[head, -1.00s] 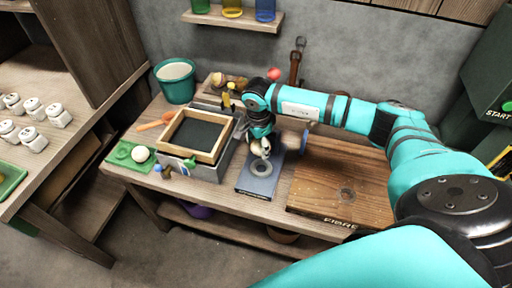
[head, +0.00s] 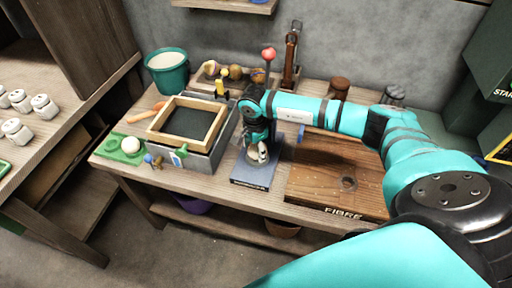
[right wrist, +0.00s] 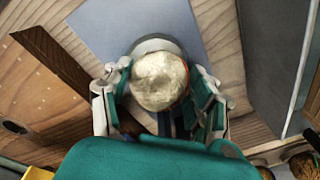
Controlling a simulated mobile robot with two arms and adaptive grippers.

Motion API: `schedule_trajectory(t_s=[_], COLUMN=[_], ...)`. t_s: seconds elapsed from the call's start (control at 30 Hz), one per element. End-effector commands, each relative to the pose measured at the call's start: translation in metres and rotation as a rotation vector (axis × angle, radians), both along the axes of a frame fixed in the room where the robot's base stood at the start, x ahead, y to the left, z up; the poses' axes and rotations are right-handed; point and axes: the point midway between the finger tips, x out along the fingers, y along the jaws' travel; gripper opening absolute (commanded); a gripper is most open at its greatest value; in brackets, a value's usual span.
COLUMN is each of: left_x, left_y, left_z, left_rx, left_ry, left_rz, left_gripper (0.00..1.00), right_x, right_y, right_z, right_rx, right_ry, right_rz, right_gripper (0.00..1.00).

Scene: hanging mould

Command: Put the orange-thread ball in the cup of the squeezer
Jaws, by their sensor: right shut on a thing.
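The squeezer has a blue-grey base plate (head: 252,181) on the table, and a red knob (head: 268,54) shows behind my right arm. My right gripper (head: 258,156) is shut on a pale, lumpy ball (right wrist: 158,80) over the plate. A small orange mark shows at the ball's right edge in the right wrist view. The cup (right wrist: 156,46) shows as a grey curved rim just past the ball, which covers most of it. I cannot tell whether the ball touches the cup. My left gripper is not in view.
A wooden board marked FIBRE (head: 345,190) lies right of the squeezer. A wooden-framed mould (head: 158,133) stands on a grey box to the left. A white ball (head: 130,145) sits on a green tray (head: 112,155). A green bucket (head: 167,78) stands at the back left.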

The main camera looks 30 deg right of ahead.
Motion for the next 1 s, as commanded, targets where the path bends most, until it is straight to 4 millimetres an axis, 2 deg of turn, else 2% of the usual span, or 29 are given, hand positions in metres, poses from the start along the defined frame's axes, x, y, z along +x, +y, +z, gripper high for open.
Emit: schedule_trajectory(t_s=[0.8,0.83,1.0], left_x=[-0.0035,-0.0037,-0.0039], left_y=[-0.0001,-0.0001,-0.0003], left_z=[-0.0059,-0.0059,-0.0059], left_rx=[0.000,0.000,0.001], left_ry=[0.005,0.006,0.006], left_rz=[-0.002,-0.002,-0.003], left_gripper=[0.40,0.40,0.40], right_x=[0.0000,0.0000,0.0000], right_y=[-0.0002,-0.0002,-0.0002], right_z=[-0.0031,-0.0031,-0.0032], right_rx=[0.000,0.000,0.000], right_ry=[-0.001,-0.001,-0.001], right_rz=[0.000,0.000,0.000], right_gripper=[0.22,0.61,0.83])
